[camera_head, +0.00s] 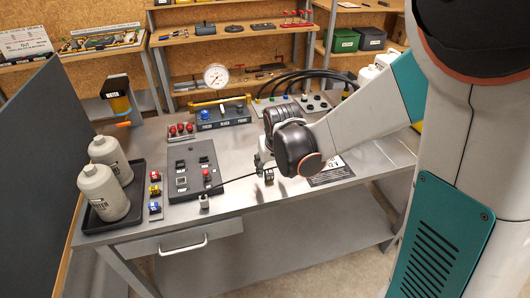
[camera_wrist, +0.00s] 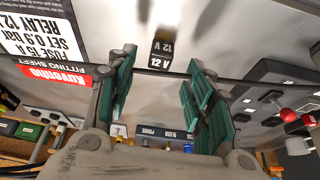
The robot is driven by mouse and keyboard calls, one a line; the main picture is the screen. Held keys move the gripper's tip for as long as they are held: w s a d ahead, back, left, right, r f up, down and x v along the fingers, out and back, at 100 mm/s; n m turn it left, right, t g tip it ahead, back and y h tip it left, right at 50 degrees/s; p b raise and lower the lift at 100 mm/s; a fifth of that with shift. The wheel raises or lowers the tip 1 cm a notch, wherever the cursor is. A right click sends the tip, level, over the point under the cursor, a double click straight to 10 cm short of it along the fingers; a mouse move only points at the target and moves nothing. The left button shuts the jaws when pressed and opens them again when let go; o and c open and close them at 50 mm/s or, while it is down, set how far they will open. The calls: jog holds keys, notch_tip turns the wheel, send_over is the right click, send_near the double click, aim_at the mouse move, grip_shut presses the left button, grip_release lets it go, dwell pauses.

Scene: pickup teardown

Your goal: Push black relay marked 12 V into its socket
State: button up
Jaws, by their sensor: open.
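The black relay marked 12 V (camera_wrist: 162,54) stands on the metal bench, its white lettering facing the wrist camera. It also shows in the head view (camera_head: 269,175), just below my gripper (camera_head: 262,162). My gripper is open, and its teal-padded fingers (camera_wrist: 161,72) frame the relay with a gap on each side in the wrist view. I cannot tell how far down the fingertips reach. A dark panel (camera_head: 205,157) with several fittings lies left of the gripper; it also shows at the right of the wrist view (camera_wrist: 258,72). I cannot make out which fitting is the relay's socket.
A thin black cable (camera_head: 239,179) runs from a small light block (camera_head: 204,202) toward the gripper. A fitting sheet (camera_head: 331,171) lies right of the relay. A black tray (camera_head: 133,207) with two bottles stands left. A gauge unit (camera_head: 222,116) stands behind the panel.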

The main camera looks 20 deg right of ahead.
aim_at(269, 172)
jog(key=shift+b+x, duration=0.75)
jog(key=shift+x, duration=1.9)
grip_shut()
